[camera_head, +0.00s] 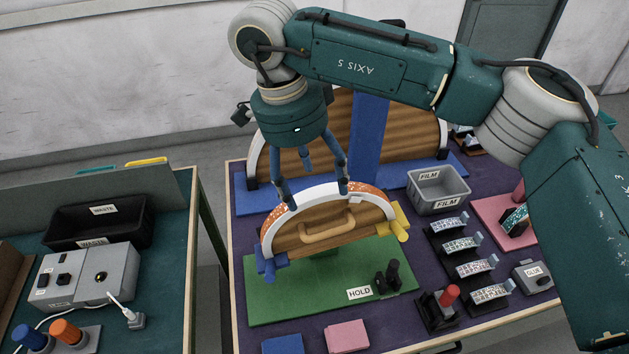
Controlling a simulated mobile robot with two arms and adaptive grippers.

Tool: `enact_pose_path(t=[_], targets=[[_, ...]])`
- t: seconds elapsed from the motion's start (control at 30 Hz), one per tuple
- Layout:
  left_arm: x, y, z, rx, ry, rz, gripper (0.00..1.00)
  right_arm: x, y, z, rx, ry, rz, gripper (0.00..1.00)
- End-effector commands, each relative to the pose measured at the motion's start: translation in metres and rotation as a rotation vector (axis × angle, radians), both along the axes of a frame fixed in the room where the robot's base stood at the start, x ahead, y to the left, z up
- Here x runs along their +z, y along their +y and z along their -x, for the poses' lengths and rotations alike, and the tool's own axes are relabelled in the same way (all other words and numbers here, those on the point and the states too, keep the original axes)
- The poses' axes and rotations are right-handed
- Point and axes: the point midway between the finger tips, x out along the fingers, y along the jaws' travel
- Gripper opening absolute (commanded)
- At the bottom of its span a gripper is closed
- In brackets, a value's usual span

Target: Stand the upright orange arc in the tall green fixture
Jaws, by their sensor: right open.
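The orange arc (366,194) is a speckled orange band with a pale front edge. It stands upright along the curved top of a wooden half-round form with a handle, its ends near a blue clamp and a yellow clamp. The green fixture (290,307) has a flat green base marked HOLD under this form. I cannot tell how firmly the arc is seated. My right gripper (317,194) is open, its fingers spread at the top of the arc; whether they touch it is unclear. My left gripper is not in view.
A larger wooden half-round with a blue post and blue base (368,140) stands close behind. A grey FILM bin (438,187) and several film holders (468,245) are at right. Blue and pink blocks (347,336) lie in front. A separate bench with a black WASTE bin (98,222) is at left.

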Motion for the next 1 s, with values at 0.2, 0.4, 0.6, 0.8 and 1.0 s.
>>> enact_pose_path(t=[0.2, 0.4, 0.6, 0.8, 1.0], targets=[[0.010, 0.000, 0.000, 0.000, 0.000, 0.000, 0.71, 0.016, 0.003, 0.001, 0.001, -0.002, 0.000, 0.71], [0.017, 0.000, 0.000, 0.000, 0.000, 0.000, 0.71, 0.027, 0.005, 0.001, 0.000, -0.001, -0.001, 0.71], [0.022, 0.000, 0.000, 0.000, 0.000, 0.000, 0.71, 0.035, 0.007, 0.002, 0.000, 0.000, -0.001, 0.71], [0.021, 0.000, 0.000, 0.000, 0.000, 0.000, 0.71, 0.035, 0.007, 0.002, 0.000, 0.000, 0.000, 0.71], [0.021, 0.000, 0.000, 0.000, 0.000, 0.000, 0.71, 0.035, 0.007, 0.002, 0.000, 0.000, 0.000, 0.71]])
